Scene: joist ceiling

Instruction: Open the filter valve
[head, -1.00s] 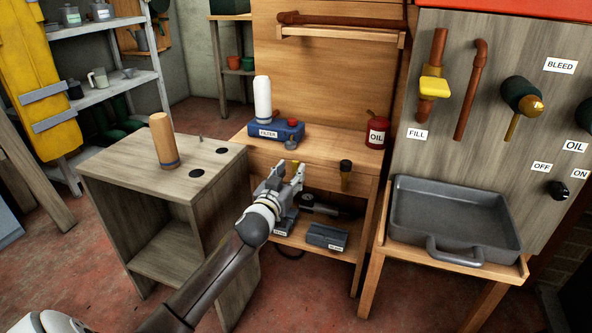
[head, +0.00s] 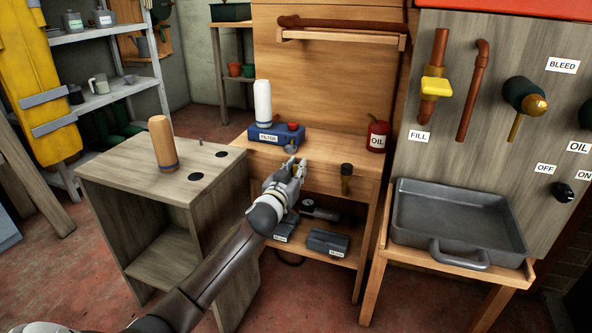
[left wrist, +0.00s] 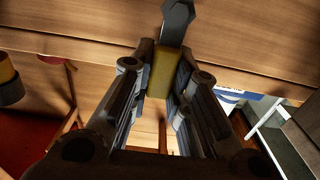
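The blue filter unit (head: 264,141), labelled FILTER, stands on the wooden bench with a white cylinder (head: 263,102) and a red knob (head: 293,126). At its front right, a small grey valve part (head: 291,147) shows at the bench's front edge. My left gripper (head: 296,164) is just below it. In the left wrist view, a yellow handle (left wrist: 163,75) with a dark grey end (left wrist: 178,22) lies between the fingertips of my left gripper (left wrist: 166,70). The fingers look closed against both sides of the handle. My right gripper is not in view.
A red OIL can (head: 377,136) is on the bench. Grey boxes lie on the lower shelf. A wooden cabinet (head: 215,160) stands left, a grey tray (head: 460,262) right.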

